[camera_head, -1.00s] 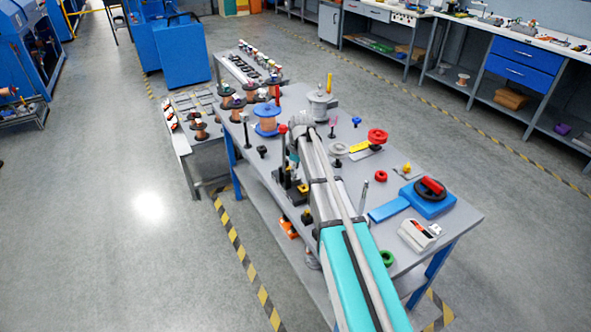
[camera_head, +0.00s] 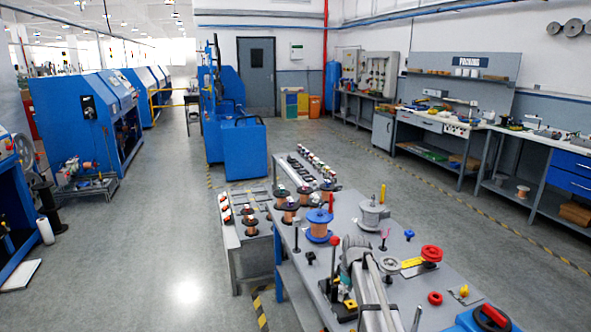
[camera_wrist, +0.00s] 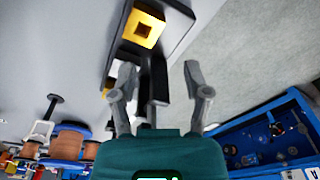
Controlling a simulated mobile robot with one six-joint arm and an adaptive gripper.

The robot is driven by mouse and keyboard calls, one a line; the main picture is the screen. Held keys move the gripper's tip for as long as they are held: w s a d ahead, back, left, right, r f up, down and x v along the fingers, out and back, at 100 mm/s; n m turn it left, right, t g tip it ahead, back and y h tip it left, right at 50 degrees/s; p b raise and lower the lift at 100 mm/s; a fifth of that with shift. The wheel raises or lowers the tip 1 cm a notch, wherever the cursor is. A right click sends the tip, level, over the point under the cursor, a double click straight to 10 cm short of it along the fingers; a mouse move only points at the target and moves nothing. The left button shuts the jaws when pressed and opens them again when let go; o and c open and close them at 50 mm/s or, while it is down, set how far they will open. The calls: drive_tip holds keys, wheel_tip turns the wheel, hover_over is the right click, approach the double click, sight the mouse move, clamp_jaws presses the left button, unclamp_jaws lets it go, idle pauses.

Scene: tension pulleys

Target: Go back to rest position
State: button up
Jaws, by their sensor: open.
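My gripper (camera_wrist: 160,73) is open in the wrist view, its two grey fingers spread apart. A dark upright piece shows between the fingers; I cannot tell whether it touches them. A black fixture with a yellow square block (camera_wrist: 143,29) is just beyond the fingertips. In the head view, my arm reaches over the grey worktable (camera_head: 400,250) from the bottom edge, and its wrist is near the table's left edge. The fingers cannot be made out clearly there.
A blue-flanged copper spool (camera_head: 318,225), a grey spool (camera_head: 373,214) and a red handwheel (camera_head: 431,254) stand near my arm. A lower side table (camera_head: 232,237) adjoins on the left. Open floor (camera_head: 150,250) lies farther left.

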drive_tip(key=s+r+m+p, duration=0.2)
drive_tip(key=s+m, duration=0.3)
drive_tip(key=s, duration=0.6)
drive_tip(key=s+r+m+h+p, duration=0.1)
drive_tip(key=s+r+m+p, duration=0.2)
drive_tip(key=s, duration=0.8)
drive_tip(key=shift+s+d+r+m+g, duration=0.15)
drive_tip(key=shift+s+r+m+g, duration=0.3)
drive_tip(key=shift+m, duration=0.45)
